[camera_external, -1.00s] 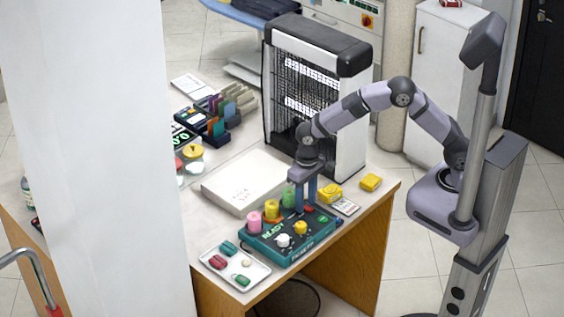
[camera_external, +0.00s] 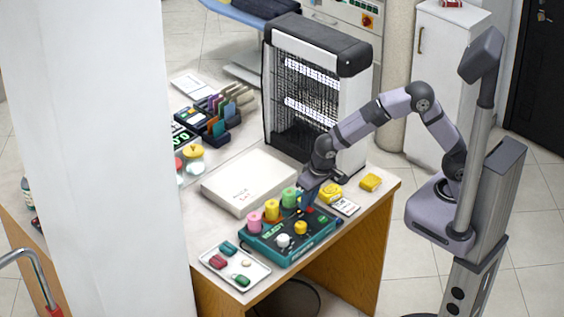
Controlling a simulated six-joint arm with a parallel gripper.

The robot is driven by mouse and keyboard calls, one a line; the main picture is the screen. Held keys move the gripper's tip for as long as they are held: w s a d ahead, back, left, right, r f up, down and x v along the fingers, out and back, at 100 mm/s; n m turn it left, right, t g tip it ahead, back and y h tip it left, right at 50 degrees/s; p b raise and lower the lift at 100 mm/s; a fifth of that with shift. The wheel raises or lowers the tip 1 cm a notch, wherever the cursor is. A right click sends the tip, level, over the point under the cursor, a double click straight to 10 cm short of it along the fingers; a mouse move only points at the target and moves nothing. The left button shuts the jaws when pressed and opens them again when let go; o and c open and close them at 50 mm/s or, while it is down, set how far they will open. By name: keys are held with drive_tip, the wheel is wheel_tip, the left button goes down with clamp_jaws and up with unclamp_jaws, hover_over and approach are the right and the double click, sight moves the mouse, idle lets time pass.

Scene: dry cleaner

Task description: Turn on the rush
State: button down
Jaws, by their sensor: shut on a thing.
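A teal control box (camera_external: 262,248) sits near the front edge of the desk. On its top are a pink cylinder (camera_external: 254,221), an orange-yellow one (camera_external: 271,210) and a green one (camera_external: 290,197) along the back. A white knob (camera_external: 283,240) and a yellow knob (camera_external: 301,228) are nearer the front. My gripper (camera_external: 306,208) reaches down, tilted, to the right rear part of the box, right of the green cylinder. Its jaws are shut on a small part there, which the fingers mostly hide. I cannot make out a rush label.
A white tray (camera_external: 215,264) with small coloured pieces lies left of the box. A flat white box (camera_external: 222,190) lies behind it, and a tall heater-like unit (camera_external: 357,120) stands at the back. Yellow blocks (camera_external: 371,182) and a small card (camera_external: 346,206) are at right.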

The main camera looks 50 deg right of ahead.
sight(312, 211)
drive_tip(key=c, duration=1.7)
unclamp_jaws()
drive_tip(key=v, duration=0.7)
drive_tip(key=shift+r+b, duration=0.2)
drive_tip(key=shift+b, duration=0.15)
